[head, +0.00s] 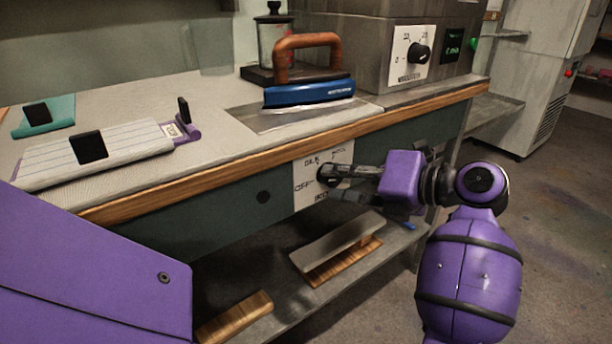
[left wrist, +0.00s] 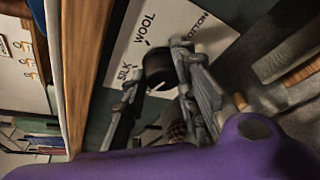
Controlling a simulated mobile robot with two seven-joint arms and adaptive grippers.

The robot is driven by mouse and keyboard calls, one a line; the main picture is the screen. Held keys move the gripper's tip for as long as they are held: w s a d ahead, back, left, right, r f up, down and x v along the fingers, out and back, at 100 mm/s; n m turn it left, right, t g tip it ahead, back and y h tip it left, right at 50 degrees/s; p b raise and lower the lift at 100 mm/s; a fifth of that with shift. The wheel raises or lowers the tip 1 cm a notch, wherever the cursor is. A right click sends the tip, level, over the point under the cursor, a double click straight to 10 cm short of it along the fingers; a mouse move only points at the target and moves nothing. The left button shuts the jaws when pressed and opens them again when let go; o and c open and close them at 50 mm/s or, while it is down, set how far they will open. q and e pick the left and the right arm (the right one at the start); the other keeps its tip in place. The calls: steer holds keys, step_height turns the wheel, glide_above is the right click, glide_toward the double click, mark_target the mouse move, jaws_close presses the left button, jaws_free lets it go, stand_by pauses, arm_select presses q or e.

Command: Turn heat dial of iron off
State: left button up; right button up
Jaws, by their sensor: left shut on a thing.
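The heat dial is a black round knob (head: 326,174) on a white label plate (head: 306,190) on the dark front of the bench. In the left wrist view the knob (left wrist: 159,66) sits near the words SILK, WOOL and COTTON; OFF shows on the plate in the head view. My left gripper (head: 335,184) reaches in from the right and is shut on the knob, one finger on each side. A white mark shows on the knob, but its exact setting is unclear. The blue iron (head: 308,92) with a brown handle stands on the bench above. My right gripper is not in view.
The bench's wooden front edge (head: 230,172) runs just above the dial. A grey box with another dial (head: 419,54) stands at the back right. Open floor lies to the right.

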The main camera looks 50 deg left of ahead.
arm_select(q)
steer(key=shift+s+a+n+t+h+b, duration=0.1)
steer(key=shift+s+n+t+h+b, duration=0.15)
steer(key=shift+n+t, duration=0.8)
steer(key=shift+s+n+t+h+b, duration=0.1)
steer(key=shift+s+n+t+h, duration=0.3)
steer(key=shift+n, duration=1.15)
steer(key=shift+f, duration=0.1)
steer(key=o, duration=1)
steer(key=shift+s, duration=0.1)
steer(key=shift+w, duration=0.2)
steer(key=shift+d+r, duration=0.2)
steer(key=shift+d, duration=0.1)
steer(key=v, duration=1.1)
steer(key=shift+s+d, duration=0.2)
steer(key=shift+d, duration=0.1)
